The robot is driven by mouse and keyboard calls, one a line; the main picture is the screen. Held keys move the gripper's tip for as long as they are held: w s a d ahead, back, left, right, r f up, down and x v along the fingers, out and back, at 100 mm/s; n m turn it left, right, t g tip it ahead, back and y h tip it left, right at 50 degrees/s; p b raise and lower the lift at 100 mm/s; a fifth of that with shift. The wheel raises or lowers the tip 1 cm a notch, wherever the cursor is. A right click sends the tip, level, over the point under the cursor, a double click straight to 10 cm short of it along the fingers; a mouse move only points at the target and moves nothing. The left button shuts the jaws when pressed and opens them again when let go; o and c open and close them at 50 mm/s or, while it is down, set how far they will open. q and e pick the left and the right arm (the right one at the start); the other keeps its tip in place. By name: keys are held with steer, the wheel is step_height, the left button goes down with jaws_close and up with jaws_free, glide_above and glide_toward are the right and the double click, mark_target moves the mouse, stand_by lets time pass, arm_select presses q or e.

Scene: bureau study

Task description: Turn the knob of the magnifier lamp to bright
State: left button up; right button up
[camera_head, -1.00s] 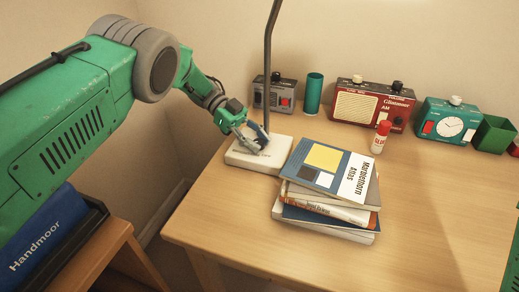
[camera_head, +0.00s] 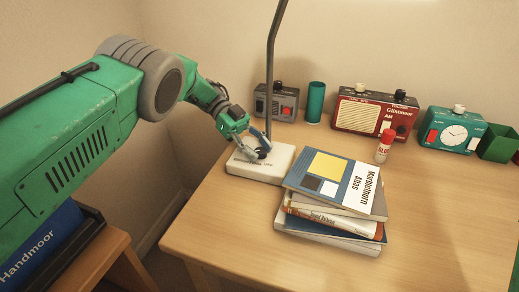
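The magnifier lamp has a white base (camera_head: 272,172) at the desk's back left corner, with a dark grey pole rising from it out of the top of the view. A small dark knob (camera_head: 263,153) shows on top of the base, partly covered by my fingers. My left gripper (camera_head: 256,150) reaches down over the base from the left. Its fingers are apart, one on each side of the knob. I cannot tell whether they touch it. The lettering on the base is too small to read. My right gripper is out of view.
A stack of books (camera_head: 332,200) stands close to the right of the base. The desk's front right is clear.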

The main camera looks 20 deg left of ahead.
mark_target(258, 148)
arm_select(q)
step_height(258, 148, up, 9)
steer(key=shift+r, duration=0.45)
stand_by(0.3)
